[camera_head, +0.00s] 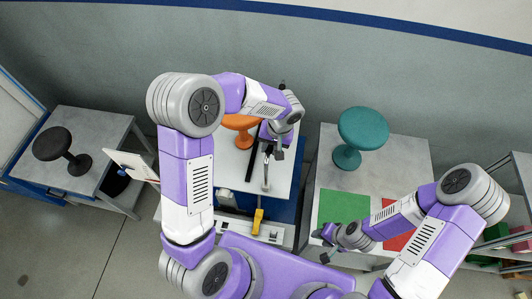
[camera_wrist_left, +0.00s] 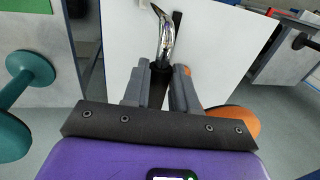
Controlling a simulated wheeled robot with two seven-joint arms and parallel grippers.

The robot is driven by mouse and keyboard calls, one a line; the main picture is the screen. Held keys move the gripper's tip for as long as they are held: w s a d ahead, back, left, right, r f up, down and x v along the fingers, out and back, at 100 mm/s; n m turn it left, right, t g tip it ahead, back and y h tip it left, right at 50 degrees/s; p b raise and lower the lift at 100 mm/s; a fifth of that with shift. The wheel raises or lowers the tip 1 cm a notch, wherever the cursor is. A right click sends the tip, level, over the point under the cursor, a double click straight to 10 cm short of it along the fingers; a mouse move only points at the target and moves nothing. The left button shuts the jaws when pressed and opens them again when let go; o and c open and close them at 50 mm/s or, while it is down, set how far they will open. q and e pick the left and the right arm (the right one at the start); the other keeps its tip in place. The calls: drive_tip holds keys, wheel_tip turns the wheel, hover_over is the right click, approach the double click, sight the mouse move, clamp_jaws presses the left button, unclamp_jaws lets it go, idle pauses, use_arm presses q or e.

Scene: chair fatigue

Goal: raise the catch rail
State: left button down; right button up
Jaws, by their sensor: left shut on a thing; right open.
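In the left wrist view my left gripper (camera_wrist_left: 158,88) is shut on a black grip (camera_wrist_left: 158,80) that joins a bent chrome bar (camera_wrist_left: 166,40). I cannot tell for sure that this is the catch rail. In the head view my left gripper (camera_head: 272,150) is over the white-topped station, beside a long dark bar (camera_head: 252,155); the arm partly hides its hold. The orange stool (camera_head: 240,123) stands behind it, partly hidden by my arm. My right gripper (camera_head: 322,246) is open and empty near the front edge of the right table.
A teal stool (camera_head: 363,128) and a green mat (camera_head: 342,206) are on the right table (camera_head: 405,155); a red mat (camera_head: 398,241) is partly covered by my arm. A dark stool (camera_head: 52,144) stands on the left table (camera_head: 95,125). A yellow part (camera_head: 258,221) lies near the station's front.

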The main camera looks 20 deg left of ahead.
use_arm(q)
wheel_tip(320, 180, up, 3)
drive_tip(key=shift+f, duration=0.2)
drive_tip(key=shift+w, duration=0.15)
use_arm(e)
drive_tip(key=shift+w+r, duration=0.1)
drive_tip(key=shift+r, duration=0.45)
use_arm(q)
drive_tip(key=shift+r, duration=0.1)
drive_tip(key=c, duration=1.1)
unclamp_jaws()
drive_tip(key=shift+c, duration=0.2)
drive_tip(key=shift+o, duration=1.2)
drive_tip(key=shift+s, duration=0.2)
wheel_tip(320, 180, up, 7)
drive_tip(key=d, duration=0.1)
drive_tip(key=shift+w+d+r, duration=0.15)
drive_tip(key=shift+d, duration=0.1)
use_arm(e)
drive_tip(key=shift+f, duration=0.2)
